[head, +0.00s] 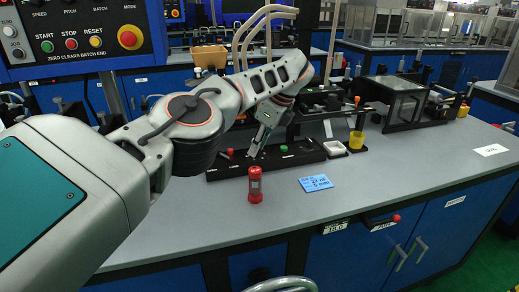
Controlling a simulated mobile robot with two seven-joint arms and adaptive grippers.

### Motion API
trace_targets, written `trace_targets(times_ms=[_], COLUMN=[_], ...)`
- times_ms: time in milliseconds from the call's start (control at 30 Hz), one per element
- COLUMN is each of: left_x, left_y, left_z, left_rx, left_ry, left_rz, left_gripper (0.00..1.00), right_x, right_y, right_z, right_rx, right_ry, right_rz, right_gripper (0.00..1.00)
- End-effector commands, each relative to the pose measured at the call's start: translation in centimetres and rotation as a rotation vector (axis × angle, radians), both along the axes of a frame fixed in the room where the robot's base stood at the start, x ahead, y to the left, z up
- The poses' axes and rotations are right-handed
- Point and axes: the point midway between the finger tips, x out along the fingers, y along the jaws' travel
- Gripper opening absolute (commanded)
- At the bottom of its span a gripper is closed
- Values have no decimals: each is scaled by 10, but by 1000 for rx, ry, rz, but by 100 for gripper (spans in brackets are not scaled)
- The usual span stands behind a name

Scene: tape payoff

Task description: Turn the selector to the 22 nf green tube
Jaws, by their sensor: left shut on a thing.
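My left gripper (257,143) points down at the black rail (215,173) on the grey bench. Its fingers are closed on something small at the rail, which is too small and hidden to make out. A red knob or cap (230,153) is on the rail to the left of the fingers. A green one (283,148) is to the right, apart from them. A red tube-like piece with a dark middle (255,185) stands upright on the bench in front of the rail. I cannot tell which part is the selector. My right gripper is not in view.
A blue card (316,183) with writing, apparently "22 nF", lies by the red piece. A white tray (335,149) and yellow cup (356,140) stand right of the rail. A dark machine (403,100) is behind. The bench's right front is mostly clear.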

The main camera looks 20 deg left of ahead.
Motion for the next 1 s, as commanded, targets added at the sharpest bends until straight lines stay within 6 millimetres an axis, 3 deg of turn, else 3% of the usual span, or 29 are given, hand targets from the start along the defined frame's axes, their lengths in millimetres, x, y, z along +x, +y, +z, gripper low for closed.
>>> trace_targets(times_ms=[200,467,500,533,1000], left_x=[-1,-1,-1,-1,0], left_y=[0,0,0,0,0], left_z=[-2,-1,-1,-1,0], left_rx=[-1,-2,-2,-2,0], left_ry=[3,3,3,3,1], left_rz=[13,13,13,13,11], left_gripper=[0,0,29,37,38], right_x=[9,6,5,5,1], right_y=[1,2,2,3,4], right_z=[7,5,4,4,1], right_rx=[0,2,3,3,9], right_ry=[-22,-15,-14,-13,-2], right_rz=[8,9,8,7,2], right_gripper=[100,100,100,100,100])
